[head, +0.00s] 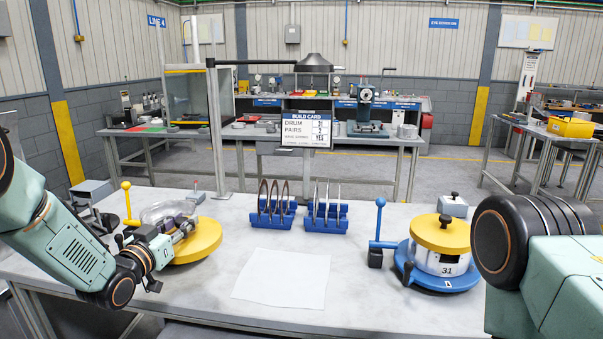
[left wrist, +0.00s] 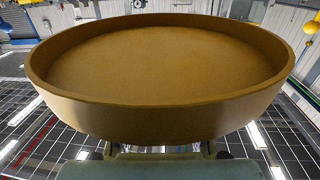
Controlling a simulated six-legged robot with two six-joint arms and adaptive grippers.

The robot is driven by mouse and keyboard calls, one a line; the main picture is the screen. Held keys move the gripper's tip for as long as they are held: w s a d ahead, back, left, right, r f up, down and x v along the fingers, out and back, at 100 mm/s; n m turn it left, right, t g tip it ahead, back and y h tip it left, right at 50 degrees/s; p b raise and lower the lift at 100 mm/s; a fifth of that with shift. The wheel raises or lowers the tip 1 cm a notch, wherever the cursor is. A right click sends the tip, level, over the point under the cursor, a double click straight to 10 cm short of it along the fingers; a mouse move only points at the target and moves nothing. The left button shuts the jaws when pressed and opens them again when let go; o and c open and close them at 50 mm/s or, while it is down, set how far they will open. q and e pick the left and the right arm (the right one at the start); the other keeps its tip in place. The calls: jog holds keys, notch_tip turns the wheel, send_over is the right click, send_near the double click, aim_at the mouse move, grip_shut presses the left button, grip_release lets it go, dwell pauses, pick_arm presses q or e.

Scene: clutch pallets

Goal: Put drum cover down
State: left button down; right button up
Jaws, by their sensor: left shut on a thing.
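My left gripper (head: 185,231) is shut on the drum cover (left wrist: 160,65), a round, yellow-brown dish with a raised rim. The cover fills most of the left wrist view, its hollow face showing. In the head view a thick yellow disc (head: 205,243) is right at the gripper; I cannot tell whether it is the held cover or the base of the left stand. A clear round part (head: 165,212) is just behind the gripper. On the right, a white drum marked 31 (head: 446,264) wears a yellow cover (head: 428,232) with a black knob. My right gripper is out of view.
The drum stands on a blue round base (head: 463,284) beside a blue lever (head: 379,222). A yellow lever (head: 127,200) stands at the left. Two blue racks (head: 270,219) (head: 321,225) hold upright plates. A white sheet (head: 281,280) lies flat in the clear middle of the table.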

pick_arm(q)
jog(key=s+d+f+m+h+b, duration=0.1)
jog(key=s+d+f+b, duration=0.2)
jog(key=s, duration=0.6)
jog(key=s+d+f+m+g+h+b, duration=0.1)
jog(key=s+d+f+h+b, duration=0.1)
jog(key=s+f, duration=0.6)
jog(key=s+d+f+m+h+b, duration=0.1)
jog(key=s+d+f+b, duration=0.3)
jog(key=s, duration=0.6)
jog(key=shift+s+f+g, duration=0.3)
jog(key=shift+s+f, duration=0.1)
jog(key=shift+f, duration=0.6)
